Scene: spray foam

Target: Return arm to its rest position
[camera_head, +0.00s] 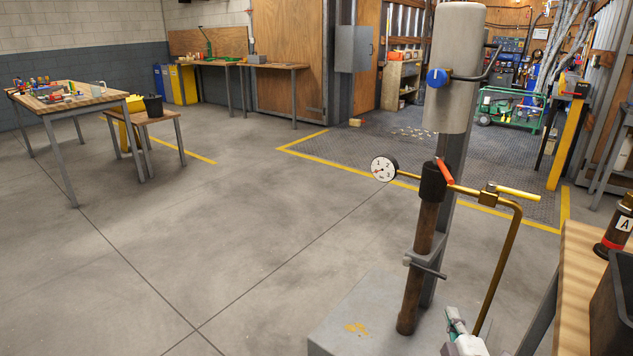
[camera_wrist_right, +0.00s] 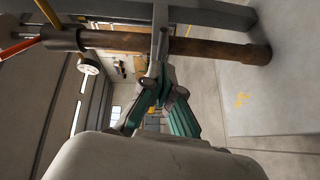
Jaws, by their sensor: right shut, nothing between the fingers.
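My right gripper (camera_head: 454,318), with teal fingers, is at the bottom of the head view, just right of the lower end of a rusty upright pipe (camera_head: 420,250). It is shut and empty. In the right wrist view the gripper (camera_wrist_right: 163,85) points toward the same pipe (camera_wrist_right: 205,48), which lies across the top of that picture. A small grey rod from the pipe's bracket overlaps the fingertips there; I cannot tell whether they touch. My left gripper is in neither view.
The pipe carries a gauge (camera_head: 384,169), a red lever (camera_head: 444,171) and a brass valve pipe (camera_head: 505,255). A wooden bench (camera_head: 574,290) holds a can marked A (camera_head: 619,228) at right. Open floor lies left.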

